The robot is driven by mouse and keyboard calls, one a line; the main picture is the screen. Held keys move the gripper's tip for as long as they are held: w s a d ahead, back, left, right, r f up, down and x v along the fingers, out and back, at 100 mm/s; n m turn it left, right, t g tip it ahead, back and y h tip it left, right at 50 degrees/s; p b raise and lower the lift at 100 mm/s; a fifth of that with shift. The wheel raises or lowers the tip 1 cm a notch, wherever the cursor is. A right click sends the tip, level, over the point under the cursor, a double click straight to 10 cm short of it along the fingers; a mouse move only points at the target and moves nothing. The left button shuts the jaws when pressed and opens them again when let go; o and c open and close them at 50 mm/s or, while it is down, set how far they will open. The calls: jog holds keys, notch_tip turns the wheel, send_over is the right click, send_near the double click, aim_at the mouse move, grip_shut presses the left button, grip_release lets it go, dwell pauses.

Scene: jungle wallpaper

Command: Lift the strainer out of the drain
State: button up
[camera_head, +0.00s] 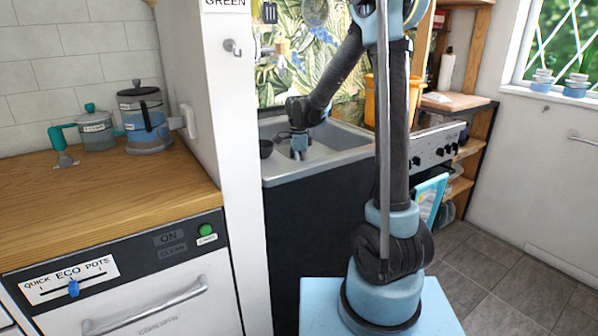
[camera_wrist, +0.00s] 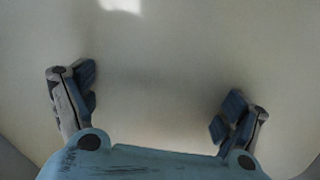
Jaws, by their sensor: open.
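My gripper (camera_head: 299,152) is low inside the pale sink (camera_head: 335,143), near its left side. In the wrist view my gripper (camera_wrist: 158,101) is open, its two blue-padded fingers wide apart. Nothing is between them but a plain, shaded pale surface. A small dark cup-shaped thing (camera_head: 266,149) is in the sink just left of my gripper, apart from it; I cannot tell whether it is the strainer. No drain or strainer can be made out in the wrist view.
A white wall panel (camera_head: 226,120) stands close on the sink's left. Left of it a wooden counter (camera_head: 100,205) bears a coffee press (camera_head: 145,120) and a teapot (camera_head: 96,130). A grey panel with knobs (camera_head: 436,146) is on the right. The tiled floor (camera_head: 505,275) at right is clear.

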jog(key=c, duration=1.1)
jog(key=shift+o, duration=0.4)
jog(key=o, duration=1)
jog(key=shift+w, duration=0.15)
jog(key=shift+r, duration=0.1)
